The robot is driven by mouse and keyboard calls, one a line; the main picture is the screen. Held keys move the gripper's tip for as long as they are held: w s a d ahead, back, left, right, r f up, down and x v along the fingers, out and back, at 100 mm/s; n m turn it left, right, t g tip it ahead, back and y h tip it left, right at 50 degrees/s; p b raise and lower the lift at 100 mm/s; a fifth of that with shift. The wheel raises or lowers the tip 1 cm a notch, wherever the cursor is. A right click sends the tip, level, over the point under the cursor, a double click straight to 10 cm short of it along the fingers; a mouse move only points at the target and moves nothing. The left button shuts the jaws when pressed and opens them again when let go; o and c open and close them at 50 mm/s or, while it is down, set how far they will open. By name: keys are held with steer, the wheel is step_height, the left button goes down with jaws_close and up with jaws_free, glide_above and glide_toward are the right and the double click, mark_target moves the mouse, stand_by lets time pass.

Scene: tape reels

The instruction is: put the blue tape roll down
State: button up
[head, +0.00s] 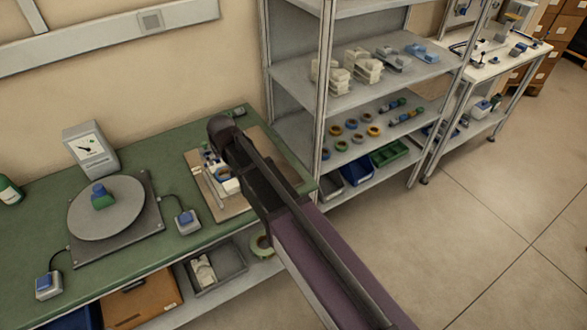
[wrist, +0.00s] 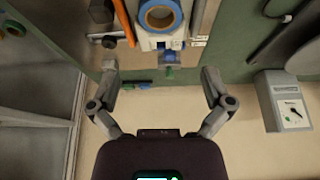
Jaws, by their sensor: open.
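The blue tape roll (wrist: 160,4), a blue ring with a tan inner core, shows at the top of the wrist view. It rests on a white and blue device (wrist: 155,40) on the bench board. My gripper (wrist: 160,73) is open, its two fingers spread wide with nothing between them. The roll is beyond the fingertips, apart from them. In the head view my arm covers the gripper, and I cannot make out the roll; part of the white and blue device (head: 226,181) shows beside the arm.
The green bench (head: 135,255) carries a round turntable (head: 118,212), a dial gauge box (head: 90,150) and a blue-topped switch box (head: 188,222). A grey shelf rack (head: 335,100) stands to the right with tape rolls and bins. An orange rod (wrist: 124,22) lies near the roll.

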steer(key=shift+d, duration=0.1)
steer(key=s+d+m+g, duration=0.1)
steer(key=s+d, duration=0.3)
steer(key=d, duration=0.9)
steer(key=s+d+f+m+g+h, duration=0.1)
steer(key=s+d+m, duration=0.2)
steer(key=d, duration=1)
steer(key=s+d+m+g+h, duration=0.1)
steer(key=s+d, duration=0.4)
steer(key=d, duration=0.8)
steer(key=shift+s+d+f+m+g, duration=0.2)
steer(key=shift+s+m+g, duration=0.15)
steer(key=shift+m+g, duration=0.2)
